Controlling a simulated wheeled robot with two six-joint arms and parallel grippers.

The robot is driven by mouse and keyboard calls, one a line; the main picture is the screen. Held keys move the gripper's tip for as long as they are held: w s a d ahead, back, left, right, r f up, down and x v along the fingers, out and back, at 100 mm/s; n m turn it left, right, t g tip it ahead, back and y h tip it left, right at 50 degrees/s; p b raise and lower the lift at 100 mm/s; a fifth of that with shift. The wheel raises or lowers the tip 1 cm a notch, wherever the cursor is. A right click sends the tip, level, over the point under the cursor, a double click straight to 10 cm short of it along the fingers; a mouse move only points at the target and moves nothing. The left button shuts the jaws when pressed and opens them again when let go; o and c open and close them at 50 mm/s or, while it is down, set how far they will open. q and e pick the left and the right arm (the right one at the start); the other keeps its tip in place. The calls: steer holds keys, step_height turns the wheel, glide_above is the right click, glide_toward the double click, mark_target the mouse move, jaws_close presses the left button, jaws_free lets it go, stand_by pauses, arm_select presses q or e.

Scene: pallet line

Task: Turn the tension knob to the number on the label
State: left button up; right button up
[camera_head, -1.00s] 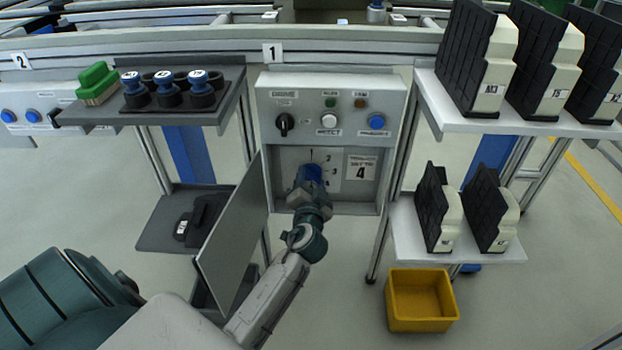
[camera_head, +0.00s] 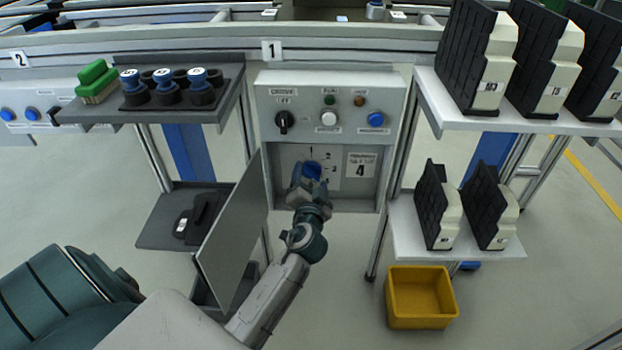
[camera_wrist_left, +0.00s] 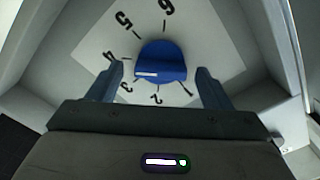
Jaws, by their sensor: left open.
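The blue tension knob (camera_head: 312,170) sits on the pale dial plate (camera_head: 291,156) in the recess of the grey control box. In the left wrist view the knob (camera_wrist_left: 161,60) bears a white mark near its lower left; I cannot tell exactly which number it points to. Numbers ring the dial. The white label (camera_head: 360,165) to its right reads 4. My left gripper (camera_head: 308,184) is in front of the knob, open. In the wrist view its fingertips (camera_wrist_left: 160,78) stand apart on either side of the knob, with visible gaps. My right gripper is out of view.
A hinged panel (camera_head: 230,235) stands open left of my left forearm. Above the recess are a black switch (camera_head: 284,122) and a blue button (camera_head: 376,120). Shelves with black-and-white units (camera_head: 492,210) stand right, above a yellow bin (camera_head: 420,297).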

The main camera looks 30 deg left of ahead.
arm_select(q)
steer(key=v, duration=1)
steer(key=shift+d, duration=0.1)
